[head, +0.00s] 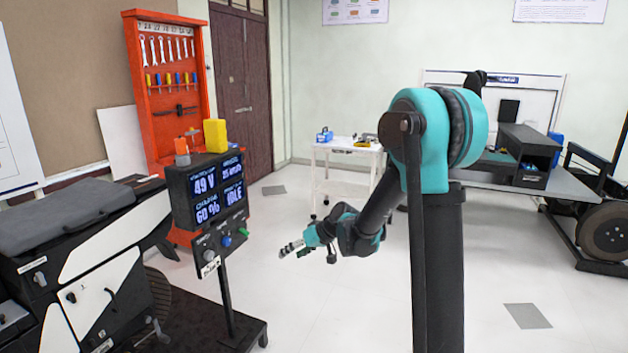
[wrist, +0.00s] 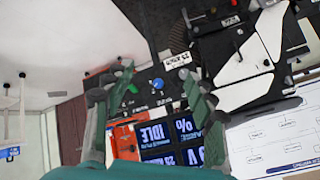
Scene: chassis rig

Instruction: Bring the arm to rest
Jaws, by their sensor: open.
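My arm reaches out over the floor, bent downward, in the middle of the head view. My gripper (head: 291,250) is at its end, just right of the control panel (head: 220,248) in the picture. In the wrist view my gripper (wrist: 158,80) has its two fingers spread apart with nothing between them. The panel's blue knob (wrist: 158,84) and green knob (wrist: 133,88) show in the gap beyond the fingers. I cannot tell the exact distance from fingertips to panel.
A display (head: 208,190) reading 49 V, 60 % and IDLE stands above the panel. A black and white chassis (head: 95,265) is at left. An orange tool rack (head: 150,75), a white cart (head: 345,170) and a workbench (head: 575,180) stand behind. Floor at centre right is clear.

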